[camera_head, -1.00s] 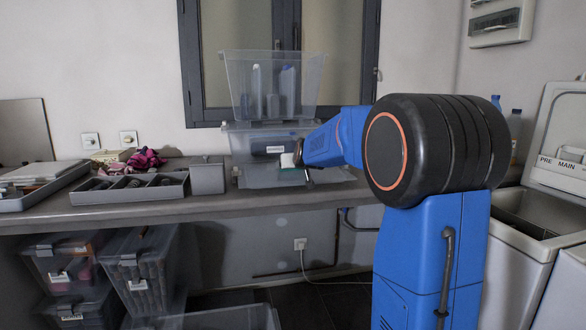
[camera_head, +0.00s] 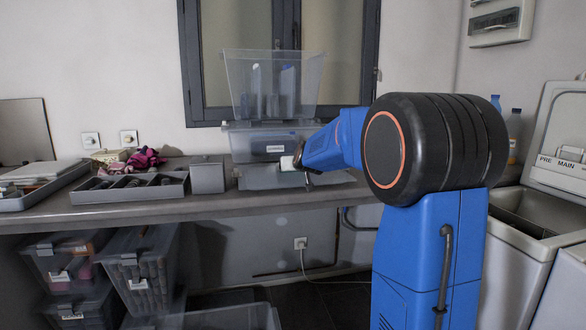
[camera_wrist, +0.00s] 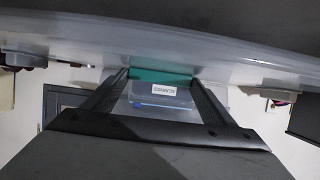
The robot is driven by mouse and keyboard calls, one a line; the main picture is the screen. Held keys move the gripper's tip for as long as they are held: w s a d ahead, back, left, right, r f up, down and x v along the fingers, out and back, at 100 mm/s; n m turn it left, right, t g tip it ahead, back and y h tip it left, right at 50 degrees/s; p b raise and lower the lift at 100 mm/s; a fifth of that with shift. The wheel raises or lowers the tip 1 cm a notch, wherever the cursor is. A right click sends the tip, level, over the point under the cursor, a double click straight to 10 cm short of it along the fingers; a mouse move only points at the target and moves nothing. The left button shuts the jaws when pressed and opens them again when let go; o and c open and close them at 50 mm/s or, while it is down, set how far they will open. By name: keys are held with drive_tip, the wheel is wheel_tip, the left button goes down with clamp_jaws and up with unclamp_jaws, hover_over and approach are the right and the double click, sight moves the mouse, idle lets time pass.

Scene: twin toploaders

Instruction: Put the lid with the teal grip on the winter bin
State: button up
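In the head view, a flat translucent grey lid (camera_head: 262,181) lies on the counter in front of a stack of two clear bins. The wrist view is upside down; a translucent lid (camera_wrist: 240,68) crosses it, with the teal grip (camera_wrist: 162,75) at its edge. My gripper (camera_wrist: 160,77) has one fingertip at each end of the teal grip, with no clear gap; whether it clamps it I cannot tell. The lower bin (camera_head: 245,147) has a white label too small to read. The upper bin (camera_head: 240,75) holds bottles and stands on it. A labelled bin (camera_wrist: 150,100) shows beyond my fingers.
A grey divided tray (camera_head: 130,195) and a small grey box (camera_head: 207,175) stand left of the lid on the counter (camera_head: 200,207). More clear bins (camera_head: 140,270) are below the counter. An open top-loading washer (camera_head: 530,213) is at the right.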

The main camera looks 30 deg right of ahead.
drive_tip(key=shift+o, duration=0.5)
drive_tip(key=shift+s+f, duration=0.1)
drive_tip(key=shift+f, duration=0.6)
drive_tip(key=shift+r, duration=0.6)
wheel_tip(320, 180, up, 5)
hover_over(300, 182)
drive_tip(key=shift+s+a+r, duration=0.1)
drive_tip(key=shift+s, duration=0.1)
